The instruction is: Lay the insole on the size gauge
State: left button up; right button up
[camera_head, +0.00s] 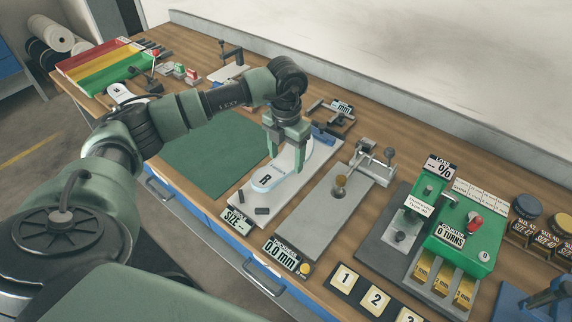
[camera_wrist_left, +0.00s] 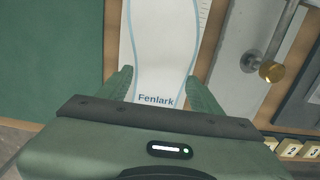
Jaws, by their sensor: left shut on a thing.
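A white insole with a pale blue edge line and an "R" (camera_head: 268,178) is over the white plate of the size gauge (camera_head: 293,196), roughly along its length. The gauge's SIZE display (camera_head: 236,219) at its near end reads blank dashes. My left gripper (camera_head: 286,160) points down and is shut across the insole's width. In the left wrist view the insole (camera_wrist_left: 160,45), printed "Fenlark", runs between the two fingers (camera_wrist_left: 160,88). I cannot tell whether its underside touches the plate. My right gripper is not in view.
A green mat (camera_head: 205,155) lies left of the gauge. A grey thickness gauge (camera_head: 325,205) stands close on its right, with a green press (camera_head: 460,245) farther right. Another insole (camera_head: 122,92) lies at the left near the coloured trays (camera_head: 100,65).

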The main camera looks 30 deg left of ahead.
aim_at(286, 162)
pick_arm(q)
notch_tip(286, 162, down, 4)
jog(key=shift+f+p, duration=0.1)
jog(key=shift+p, duration=0.3)
jog(key=shift+f, duration=0.2)
jog(key=o, duration=1.5)
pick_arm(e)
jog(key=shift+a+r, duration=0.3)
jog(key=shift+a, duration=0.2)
pick_arm(q)
jog(key=shift+r, duration=0.35)
notch_tip(286, 162, up, 12)
jog(key=b, duration=0.2)
jog(key=shift+f, duration=0.2)
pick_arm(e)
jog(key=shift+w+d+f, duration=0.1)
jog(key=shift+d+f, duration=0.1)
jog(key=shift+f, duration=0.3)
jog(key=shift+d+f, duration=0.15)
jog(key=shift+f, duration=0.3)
